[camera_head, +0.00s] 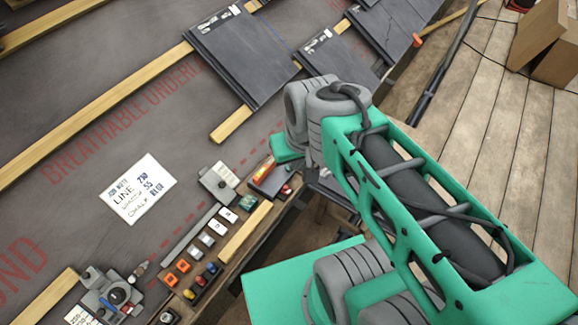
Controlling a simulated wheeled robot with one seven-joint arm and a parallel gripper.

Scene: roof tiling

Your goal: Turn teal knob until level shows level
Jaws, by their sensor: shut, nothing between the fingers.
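A grey device (100,297) sits at the lower left on the dark underlay. It carries a round knob (118,295) that looks blue to teal, with a dark ring around it; I cannot read its turn. A small grey instrument with a pale face (219,182) lies near the picture's middle, and a dark block with an orange-lit window (263,171) lies to its right. I cannot tell which of these is the level, or read one. My green arm fills the right side; my gripper is not visible.
A wooden ledge (237,232) holds a row of coloured buttons and switches. A white note (138,188) lies on the underlay. Dark tiles (240,55) rest on yellow battens at the top. Cardboard boxes (545,45) stand on planks at the upper right.

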